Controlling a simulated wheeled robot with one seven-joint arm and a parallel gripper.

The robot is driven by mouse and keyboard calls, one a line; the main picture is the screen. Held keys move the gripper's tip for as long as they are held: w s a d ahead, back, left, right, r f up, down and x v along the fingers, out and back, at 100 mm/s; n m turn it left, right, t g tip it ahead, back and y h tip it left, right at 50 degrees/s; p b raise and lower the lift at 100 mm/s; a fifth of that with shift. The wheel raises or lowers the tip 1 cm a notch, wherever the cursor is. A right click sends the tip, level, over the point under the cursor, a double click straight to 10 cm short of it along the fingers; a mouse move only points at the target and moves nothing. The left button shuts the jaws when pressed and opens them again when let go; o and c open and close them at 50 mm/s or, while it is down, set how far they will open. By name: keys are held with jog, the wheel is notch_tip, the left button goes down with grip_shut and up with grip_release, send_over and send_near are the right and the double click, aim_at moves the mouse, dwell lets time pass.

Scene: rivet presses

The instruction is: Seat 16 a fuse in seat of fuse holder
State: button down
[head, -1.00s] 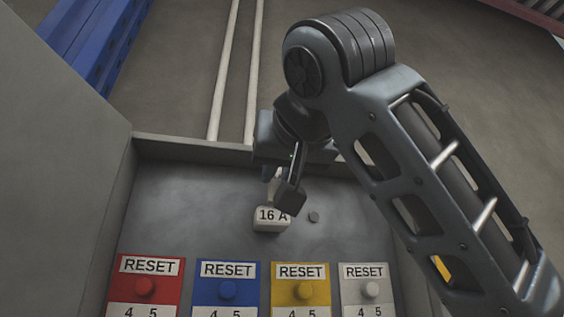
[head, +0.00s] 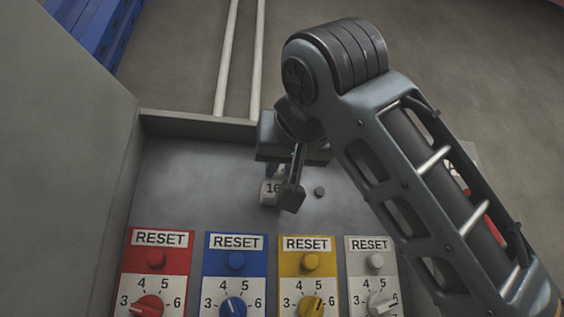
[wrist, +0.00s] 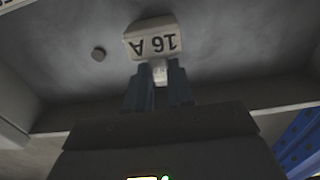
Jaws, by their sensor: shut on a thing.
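A pale block labelled 16 A (head: 269,190), seemingly the fuse holder, sits on the grey panel in the head view. One finger covers its right part. The block also shows upside down in the wrist view (wrist: 152,42), just beyond my fingertips. My gripper (wrist: 158,82) is shut on a small pale piece, seemingly the fuse (wrist: 160,72), between its two dark fingers. The fuse's end meets the block's edge in the wrist view; I cannot tell how far it is in. In the head view my gripper (head: 284,190) mostly hides the fuse.
A small round dark knob (head: 319,192) is right of the block. Below are red (head: 157,266), blue (head: 235,268), yellow (head: 309,270) and white (head: 373,268) RESET modules with dials. The cabinet has a raised wall at left (head: 65,180) and a back rim (head: 190,125).

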dwell(0.3)
jog(key=c, duration=0.9)
grip_release()
jog(key=b+v, duration=0.2)
jog(key=v, duration=0.6)
jog(key=shift+w, duration=0.1)
